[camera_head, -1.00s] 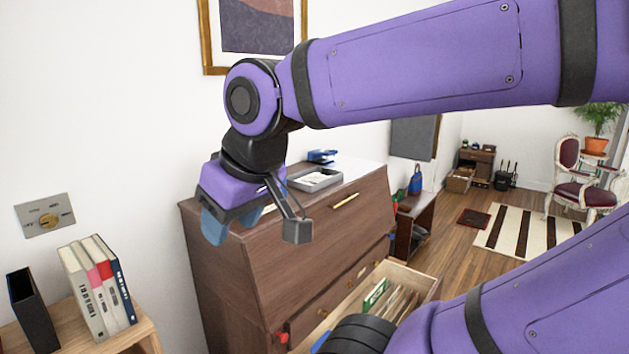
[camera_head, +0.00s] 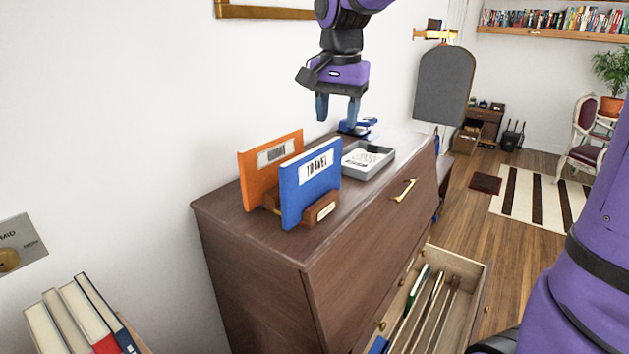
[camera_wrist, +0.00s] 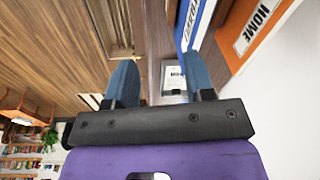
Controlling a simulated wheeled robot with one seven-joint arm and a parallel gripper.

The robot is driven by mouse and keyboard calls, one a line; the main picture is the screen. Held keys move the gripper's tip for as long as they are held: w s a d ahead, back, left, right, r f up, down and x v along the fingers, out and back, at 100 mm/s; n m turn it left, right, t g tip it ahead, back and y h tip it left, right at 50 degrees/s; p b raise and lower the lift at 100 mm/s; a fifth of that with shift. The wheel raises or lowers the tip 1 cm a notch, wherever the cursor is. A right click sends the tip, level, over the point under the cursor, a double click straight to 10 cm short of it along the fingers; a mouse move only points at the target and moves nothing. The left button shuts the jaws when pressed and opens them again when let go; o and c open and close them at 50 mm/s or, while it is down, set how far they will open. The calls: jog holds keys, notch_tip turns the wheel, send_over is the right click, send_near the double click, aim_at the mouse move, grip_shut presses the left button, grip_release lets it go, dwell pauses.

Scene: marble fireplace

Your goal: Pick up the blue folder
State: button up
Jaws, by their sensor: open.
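The blue folder (camera_head: 308,190), labelled TRAVEL, stands upright in a wooden holder (camera_head: 322,207) on top of the brown cabinet (camera_head: 350,255). An orange folder (camera_head: 258,168) stands behind it, to its left. My gripper (camera_head: 338,108) is open and empty, pointing down above the cabinet top, above and to the right of the blue folder and apart from it. In the wrist view, the blue folder (camera_wrist: 186,24) shows at the top, beyond the right finger of my gripper (camera_wrist: 162,72), with the orange folder (camera_wrist: 245,45) further right.
A grey tray with paper (camera_head: 366,160) and a blue stapler-like object (camera_head: 357,127) lie on the cabinet near my gripper. An open drawer (camera_head: 470,270) holding several files juts out below. Books (camera_head: 75,315) stand at the lower left. The wall lies close behind the folders.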

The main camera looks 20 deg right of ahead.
aim_at(314, 165)
jog(key=w+f+m, duration=0.1)
jog(key=w, duration=0.1)
jog(key=w+a+f, duration=0.1)
jog(key=w, duration=0.1)
jog(key=w+m+g, duration=0.1)
jog(key=w, duration=0.1)
jog(key=shift+w+a+f+m, duration=0.25)
jog(key=shift+w+f+m, duration=0.05)
jog(key=shift+w+f, duration=0.1)
jog(key=f, duration=1)
jog(key=shift+a+f, duration=0.25)
jog(key=shift+f, duration=0.15)
jog(key=shift+c, duration=0.2)
grip_shut()
